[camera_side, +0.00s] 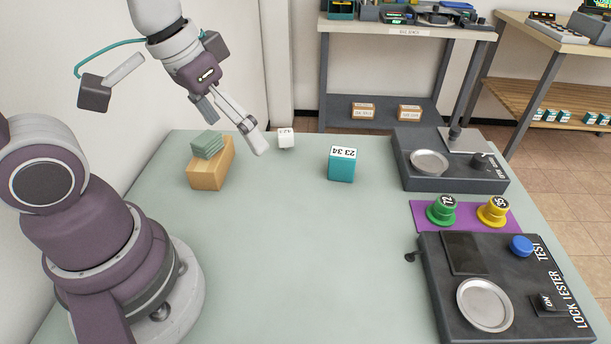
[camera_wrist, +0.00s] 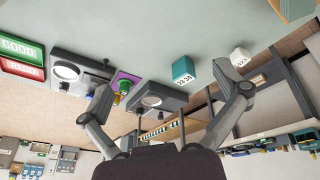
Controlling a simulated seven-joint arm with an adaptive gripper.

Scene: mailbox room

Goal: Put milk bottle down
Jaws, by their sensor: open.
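No milk bottle shows in either view. My gripper (camera_side: 250,140) hangs over the far left part of the green table (camera_side: 290,250), between the wooden block and the small white cube. In the wrist view its two fingers (camera_wrist: 170,90) are spread wide with nothing between them. A teal cube (camera_side: 342,168) marked with numbers sits on the table right of my gripper; it also shows in the wrist view (camera_wrist: 183,70).
A wooden block (camera_side: 210,170) carries green slabs (camera_side: 207,143). On the right are a dark scale (camera_side: 455,183), a purple mat (camera_side: 468,222) with a green weight (camera_side: 442,211) and a yellow weight (camera_side: 493,211), and a lock tester (camera_side: 450,300). The table's middle is clear.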

